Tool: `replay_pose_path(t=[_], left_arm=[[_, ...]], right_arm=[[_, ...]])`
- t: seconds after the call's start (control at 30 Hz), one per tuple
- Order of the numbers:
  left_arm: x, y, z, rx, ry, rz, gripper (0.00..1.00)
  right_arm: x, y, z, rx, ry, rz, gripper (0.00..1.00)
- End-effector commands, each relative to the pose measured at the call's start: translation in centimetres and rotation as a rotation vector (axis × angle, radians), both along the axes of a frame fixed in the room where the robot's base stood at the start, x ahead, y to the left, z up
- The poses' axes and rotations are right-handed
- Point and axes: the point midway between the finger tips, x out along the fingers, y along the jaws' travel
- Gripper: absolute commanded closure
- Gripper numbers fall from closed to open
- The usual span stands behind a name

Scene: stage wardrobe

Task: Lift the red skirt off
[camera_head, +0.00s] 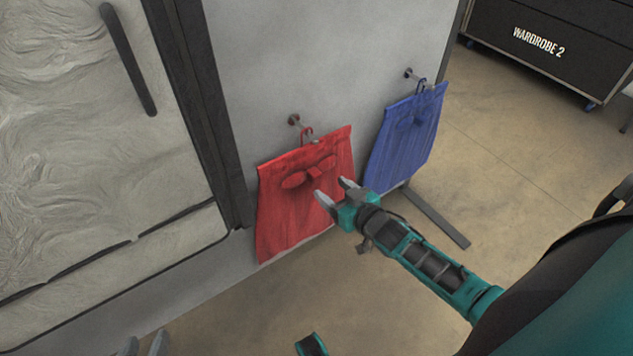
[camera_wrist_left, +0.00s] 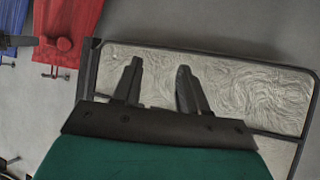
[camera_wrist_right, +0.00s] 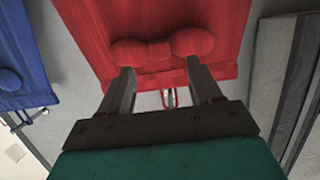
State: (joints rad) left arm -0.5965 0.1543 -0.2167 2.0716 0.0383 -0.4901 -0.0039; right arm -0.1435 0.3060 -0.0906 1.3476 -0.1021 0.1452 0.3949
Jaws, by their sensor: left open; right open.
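The red skirt (camera_head: 290,215) with a bow hangs by a red loop (camera_head: 306,134) from a peg (camera_head: 296,121) on the grey panel. My right gripper (camera_head: 333,190) is open and empty in front of the skirt, just right of and below its bow. In the right wrist view the skirt (camera_wrist_right: 160,22) appears inverted, with the loop and peg (camera_wrist_right: 169,98) between the open fingers. My left gripper (camera_head: 145,344) is open and empty at the bottom edge, away from the skirt. The left wrist view shows the skirt (camera_wrist_left: 70,18) at its upper left corner.
A blue skirt (camera_head: 405,140) hangs from another peg (camera_head: 411,73) to the right. A framed, pale crinkled panel (camera_head: 90,150) with a dark handle (camera_head: 128,60) stands at left. A metal foot (camera_head: 435,218) juts out over the floor. A black WARDROBE 2 case (camera_head: 550,45) is behind right.

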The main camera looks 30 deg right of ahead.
Motion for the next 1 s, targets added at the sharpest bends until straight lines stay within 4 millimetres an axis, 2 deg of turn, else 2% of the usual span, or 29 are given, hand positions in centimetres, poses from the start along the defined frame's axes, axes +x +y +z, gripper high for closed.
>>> replay_pose_path(t=[0.1,0.27,0.53,0.7,1.0], left_arm=[[0.1,-0.3,-1.0,-0.009,0.007,0.001,0.57],[0.8,-0.8,-0.5,-0.024,-0.011,-0.002,0.57],[0.8,-1.4,-1.3,-0.029,-0.005,-0.015,0.57],[0.8,-1.7,-1.6,-0.032,-0.003,-0.022,0.57],[1.0,-1.7,-1.1,-0.034,-0.01,-0.024,0.57]], right_arm=[[1.5,0.0,-0.7,-0.002,-0.003,0.0,0.36],[3.4,0.2,-1.0,-0.002,-0.003,0.0,0.36],[6.2,0.4,-1.8,0.0,-0.002,-0.001,0.36],[7.3,0.5,-2.0,-0.001,0.0,0.0,0.36],[7.7,0.6,-2.0,0.0,0.001,0.0,0.36]])
